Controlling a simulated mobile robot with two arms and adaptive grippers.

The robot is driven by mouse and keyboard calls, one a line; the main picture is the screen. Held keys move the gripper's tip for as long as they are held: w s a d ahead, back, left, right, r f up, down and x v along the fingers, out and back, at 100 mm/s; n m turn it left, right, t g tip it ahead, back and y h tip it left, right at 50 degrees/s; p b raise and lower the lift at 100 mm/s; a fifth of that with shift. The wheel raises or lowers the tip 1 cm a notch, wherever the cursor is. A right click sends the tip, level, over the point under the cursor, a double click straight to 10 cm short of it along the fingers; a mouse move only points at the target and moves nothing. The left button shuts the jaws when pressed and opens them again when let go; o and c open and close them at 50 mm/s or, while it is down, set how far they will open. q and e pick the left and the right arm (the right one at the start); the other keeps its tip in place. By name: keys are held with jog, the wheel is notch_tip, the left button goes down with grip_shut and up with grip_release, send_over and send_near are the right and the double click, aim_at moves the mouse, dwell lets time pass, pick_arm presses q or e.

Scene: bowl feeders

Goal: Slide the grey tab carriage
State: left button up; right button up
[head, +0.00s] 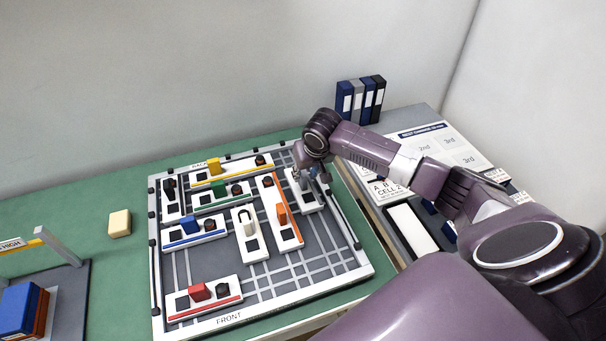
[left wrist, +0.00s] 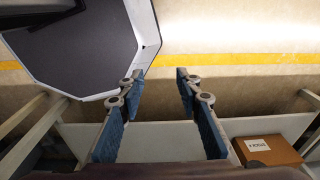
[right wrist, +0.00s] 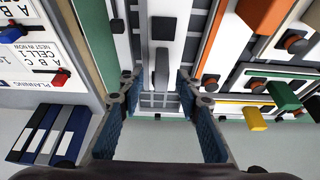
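The grey tab carriage (head: 312,202) is a white block with dark squares at the right side of the sliding board (head: 330,261). Its upper end is partly hidden by my right gripper (head: 306,177). In the right wrist view, the grey tab (right wrist: 161,68) stands up from the carriage (right wrist: 180,30). My right gripper (right wrist: 158,82) is open there, with one finger on each side of the tab and visible gaps between. My left gripper (left wrist: 158,78) is open and empty above the floor in its wrist view. It is out of the head view.
The orange tab carriage (head: 290,232) stands left of the grey one; the cream tab carriage (head: 258,250) is beyond it. Yellow, green, blue and red tab carriages fill other slots. Open track lies below the grey carriage. Binders (head: 358,100) stand behind; a cream block (head: 120,223) lies left.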

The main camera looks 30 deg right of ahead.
aim_at(304, 175)
jog(key=x, duration=0.2)
jog(key=shift+w+f, duration=0.3)
jog(key=shift+w, duration=0.05)
jog(key=shift+w+f, duration=0.3)
jog(key=shift+f, duration=0.35)
jog(key=shift+c, duration=1.4)
pick_arm(q)
jog(key=shift+w+r, duration=0.3)
jog(key=shift+w, duration=0.2)
pick_arm(e)
grip_shut()
